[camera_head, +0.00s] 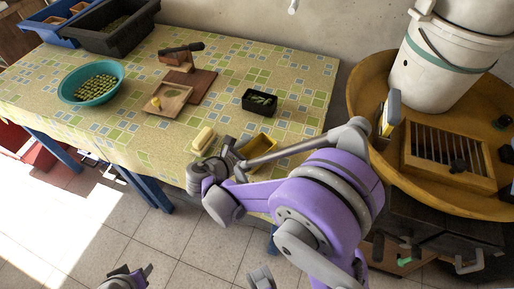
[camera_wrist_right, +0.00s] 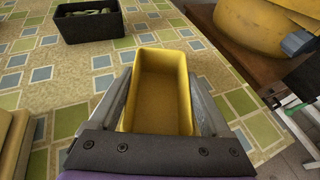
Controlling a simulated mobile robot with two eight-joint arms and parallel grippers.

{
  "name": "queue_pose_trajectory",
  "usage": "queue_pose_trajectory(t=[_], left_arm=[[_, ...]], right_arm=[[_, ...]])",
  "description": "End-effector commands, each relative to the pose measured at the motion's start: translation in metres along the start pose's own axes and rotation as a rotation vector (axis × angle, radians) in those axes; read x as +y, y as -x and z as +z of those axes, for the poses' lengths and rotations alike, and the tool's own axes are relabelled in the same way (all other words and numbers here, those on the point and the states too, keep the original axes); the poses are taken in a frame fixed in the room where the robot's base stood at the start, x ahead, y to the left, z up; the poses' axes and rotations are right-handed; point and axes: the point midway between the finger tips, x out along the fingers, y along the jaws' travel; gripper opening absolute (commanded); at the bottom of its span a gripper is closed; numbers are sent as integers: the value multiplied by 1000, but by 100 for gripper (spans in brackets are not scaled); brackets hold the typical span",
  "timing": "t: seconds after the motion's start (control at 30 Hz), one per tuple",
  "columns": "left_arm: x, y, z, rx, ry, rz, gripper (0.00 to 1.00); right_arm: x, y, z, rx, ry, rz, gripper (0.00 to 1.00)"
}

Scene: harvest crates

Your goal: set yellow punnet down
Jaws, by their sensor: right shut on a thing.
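The yellow punnet (camera_head: 263,145) is an empty, open-topped rectangular box near the front right edge of the cloth-covered table (camera_head: 130,120). My right gripper (camera_head: 237,163) is shut on it. In the right wrist view the punnet (camera_wrist_right: 162,75) stands upright between the two grey fingers of the gripper (camera_wrist_right: 160,100). Its base is hidden, so I cannot tell whether it touches the cloth.
A black punnet (camera_head: 259,102) with green produce stands behind the yellow one. A pale yellow block (camera_head: 203,140) lies to its left. A wooden board (camera_head: 168,99), a teal bowl (camera_head: 75,70) and a dark crate (camera_head: 110,40) stand farther left. A round wooden table (camera_head: 360,90) is right.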

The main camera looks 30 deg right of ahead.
Motion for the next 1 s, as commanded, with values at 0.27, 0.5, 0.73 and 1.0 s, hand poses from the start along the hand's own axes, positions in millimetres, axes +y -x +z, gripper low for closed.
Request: queue_pose_trajectory(t=[0.27, 0.5, 0.73, 1.0], left_arm=[[0, -2, 1, -1, 0, 0, 50], [0, 0, 0, 0, 0, 0, 50], [0, 1, -1, 0, 0, 0, 50], [0, 3, -2, 1, 0, 0, 50]], right_arm=[[0, -1, -2, 0, 0, 0, 100], [0, 0, 1, 0, 0, 0, 100], [1, 35, 0, 1, 2, 5, 100], [1, 92, 0, 1, 1, 4, 100]])
